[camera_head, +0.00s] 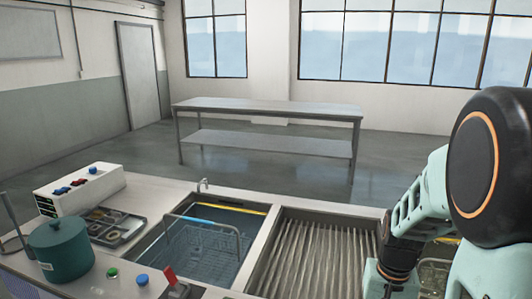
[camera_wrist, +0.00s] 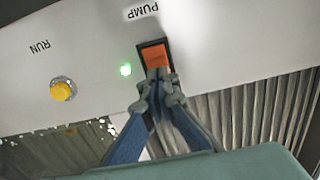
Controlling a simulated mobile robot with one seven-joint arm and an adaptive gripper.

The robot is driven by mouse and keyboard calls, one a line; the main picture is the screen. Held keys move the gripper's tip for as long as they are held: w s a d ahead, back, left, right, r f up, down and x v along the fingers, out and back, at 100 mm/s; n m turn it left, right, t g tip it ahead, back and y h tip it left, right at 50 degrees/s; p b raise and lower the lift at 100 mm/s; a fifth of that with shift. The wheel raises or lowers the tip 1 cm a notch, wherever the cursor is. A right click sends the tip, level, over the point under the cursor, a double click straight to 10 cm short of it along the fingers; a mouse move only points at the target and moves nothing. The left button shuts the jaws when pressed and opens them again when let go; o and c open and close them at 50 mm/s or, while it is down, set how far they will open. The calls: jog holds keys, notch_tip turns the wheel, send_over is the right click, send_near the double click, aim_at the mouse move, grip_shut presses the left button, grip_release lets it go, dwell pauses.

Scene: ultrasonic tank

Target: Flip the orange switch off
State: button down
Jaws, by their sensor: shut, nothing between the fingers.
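The orange switch (camera_wrist: 154,56) is a rocker in a black frame on a white panel, under an upside-down PUMP label (camera_wrist: 142,12) in the wrist view. A small green light (camera_wrist: 126,70) glows to its left. My gripper (camera_wrist: 160,84) is shut and empty, its fingertips right at the lower edge of the switch and covering part of it. Whether they touch it I cannot tell. In the head view my arm fills the right side, and I cannot make out the orange switch there.
In the head view are a water tank with a wire basket (camera_head: 200,250), a ribbed drainboard (camera_head: 312,255), a green pot (camera_head: 60,250), a white box with switches (camera_head: 80,192) and an empty metal table (camera_head: 268,105) behind.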

jog(key=shift+f, duration=0.3)
jog(key=shift+r+p, duration=2.65)
jog(key=shift+r, duration=0.9)
